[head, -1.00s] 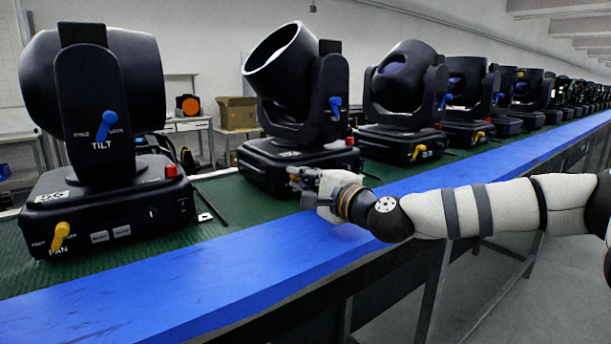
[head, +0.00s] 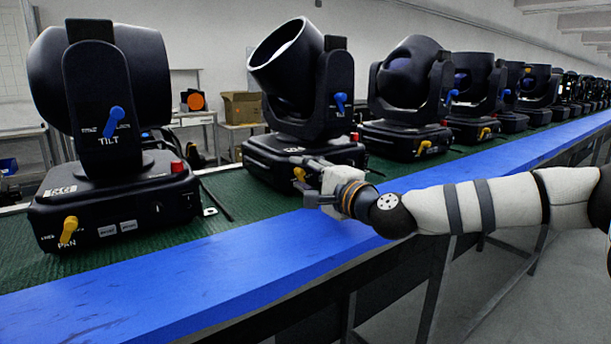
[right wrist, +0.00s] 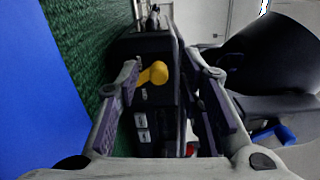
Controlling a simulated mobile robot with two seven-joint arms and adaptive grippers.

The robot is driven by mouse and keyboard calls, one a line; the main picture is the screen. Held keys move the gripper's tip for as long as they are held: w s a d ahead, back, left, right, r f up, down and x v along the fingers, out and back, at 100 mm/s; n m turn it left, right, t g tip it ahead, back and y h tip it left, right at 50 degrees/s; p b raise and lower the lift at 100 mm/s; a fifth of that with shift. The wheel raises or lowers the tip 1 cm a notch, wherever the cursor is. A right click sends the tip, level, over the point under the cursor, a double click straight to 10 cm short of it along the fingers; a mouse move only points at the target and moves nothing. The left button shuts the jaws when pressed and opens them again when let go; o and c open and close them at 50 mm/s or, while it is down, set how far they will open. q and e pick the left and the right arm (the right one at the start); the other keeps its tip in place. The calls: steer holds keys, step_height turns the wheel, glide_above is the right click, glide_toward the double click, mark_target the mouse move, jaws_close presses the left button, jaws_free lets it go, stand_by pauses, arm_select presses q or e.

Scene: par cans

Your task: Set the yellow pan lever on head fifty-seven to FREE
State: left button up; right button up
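The second head in the row, a black moving-head light (head: 300,152), stands on the belt; its number is too small to read, though the nearest head (head: 110,205) appears to read 56. The second head's yellow pan lever (head: 299,174) shows just left of my right gripper (head: 312,178). In the right wrist view the yellow lever (right wrist: 153,75) lies between the two fingers of the open gripper (right wrist: 165,85). No grip on it shows. I cannot read the lever's end labels. My left gripper is not in view.
The second head's blue tilt lever (head: 340,102) sits above, and its red part (head: 354,137) is on the base. A blue rail (head: 240,262) runs along the front of the green belt (head: 225,215). More heads (head: 405,135) stand to the right.

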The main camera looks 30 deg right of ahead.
steer(key=s, duration=0.8)
steer(key=s+d, duration=0.1)
steer(key=s, duration=0.3)
